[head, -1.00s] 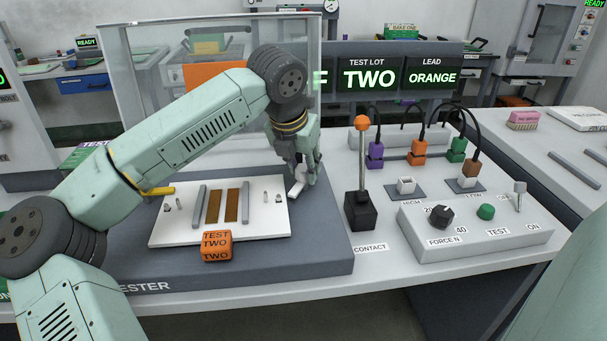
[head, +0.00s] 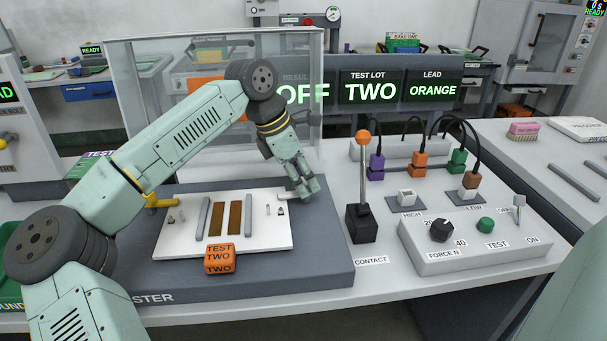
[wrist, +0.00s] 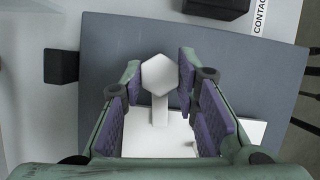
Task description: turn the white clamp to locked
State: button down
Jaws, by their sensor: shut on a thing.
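The white clamp (wrist: 159,75) shows in the wrist view as an arm with a six-sided knob, running out from the white plate. Its knob is between my gripper's purple pads (wrist: 162,77). In the head view my gripper (head: 305,192) is low at the right edge of the white plate (head: 180,244), shut on the clamp's outer end. Only a short part of the clamp (head: 286,193) shows there, lying low and nearly level; the fingers hide the rest. I cannot tell whether it is fully locked.
A yellow handle (head: 160,200) is at the plate's left side. An orange TEST TWO block (head: 220,259) sits at the plate's front edge. A black lever base with an orange ball (head: 362,136) stands to the right. A clear screen (head: 135,110) stands behind my arm.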

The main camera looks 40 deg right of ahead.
aim_at(282, 193)
jog(key=shift+r+m, duration=0.1)
jog(key=shift+m, duration=0.5)
jog(key=shift+m+g, duration=0.3)
jog(key=c, duration=1.2)
grip_release()
jog(key=shift+c, duration=0.2)
jog(key=v, duration=1.2)
jog(key=shift+d, duration=0.2)
